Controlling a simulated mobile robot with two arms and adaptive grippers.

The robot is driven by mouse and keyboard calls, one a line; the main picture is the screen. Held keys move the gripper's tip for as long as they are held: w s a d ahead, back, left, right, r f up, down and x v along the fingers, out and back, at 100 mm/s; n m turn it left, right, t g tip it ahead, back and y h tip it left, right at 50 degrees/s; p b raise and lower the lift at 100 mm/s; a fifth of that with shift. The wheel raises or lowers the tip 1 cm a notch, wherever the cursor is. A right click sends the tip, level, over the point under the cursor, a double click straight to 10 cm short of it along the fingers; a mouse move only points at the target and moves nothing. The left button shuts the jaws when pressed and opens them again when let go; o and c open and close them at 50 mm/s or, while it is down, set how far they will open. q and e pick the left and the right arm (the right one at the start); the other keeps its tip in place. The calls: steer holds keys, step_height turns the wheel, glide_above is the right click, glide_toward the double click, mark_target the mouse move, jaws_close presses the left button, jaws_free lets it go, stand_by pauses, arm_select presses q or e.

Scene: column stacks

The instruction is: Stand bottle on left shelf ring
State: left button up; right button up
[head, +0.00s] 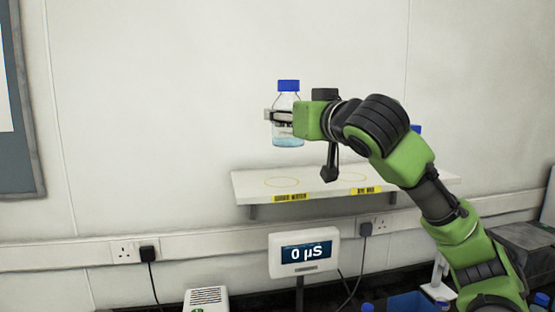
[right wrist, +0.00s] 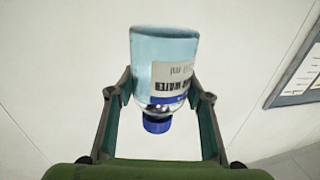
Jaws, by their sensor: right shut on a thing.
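A clear bottle (head: 288,130) with a blue cap and pale blue liquid is held upright in the air, above the left part of the white wall shelf (head: 328,196). My right gripper (head: 278,115) is shut on the bottle. In the right wrist view the bottle (right wrist: 165,65) sits between the two fingers, its label partly showing, and the picture is upside down. The left shelf ring (head: 282,182) is a faint yellow outline on the shelf, empty, below the bottle. A right ring (head: 360,178) is partly hidden by my arm. My left gripper is not in view.
Yellow labels (head: 290,197) mark the shelf's front edge. Below the shelf stands a display (head: 303,252) reading 0 µS. The wall around the bottle is clear.

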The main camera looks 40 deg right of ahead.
steer(key=shift+w+d+f, duration=0.8)
steer(key=shift+w+f, duration=0.4)
steer(key=shift+f, duration=0.55)
steer(key=shift+w+d+f, duration=0.8)
steer(key=shift+w+f, duration=0.45)
steer(key=shift+f, duration=0.5)
steer(key=shift+w+d+f, duration=0.8)
steer(key=shift+w+f, duration=0.4)
steer(key=shift+f, duration=0.55)
steer(key=shift+f, duration=0.1)
steer(key=o, duration=1.1)
steer(key=shift+f, duration=0.15)
steer(key=o, duration=0.4)
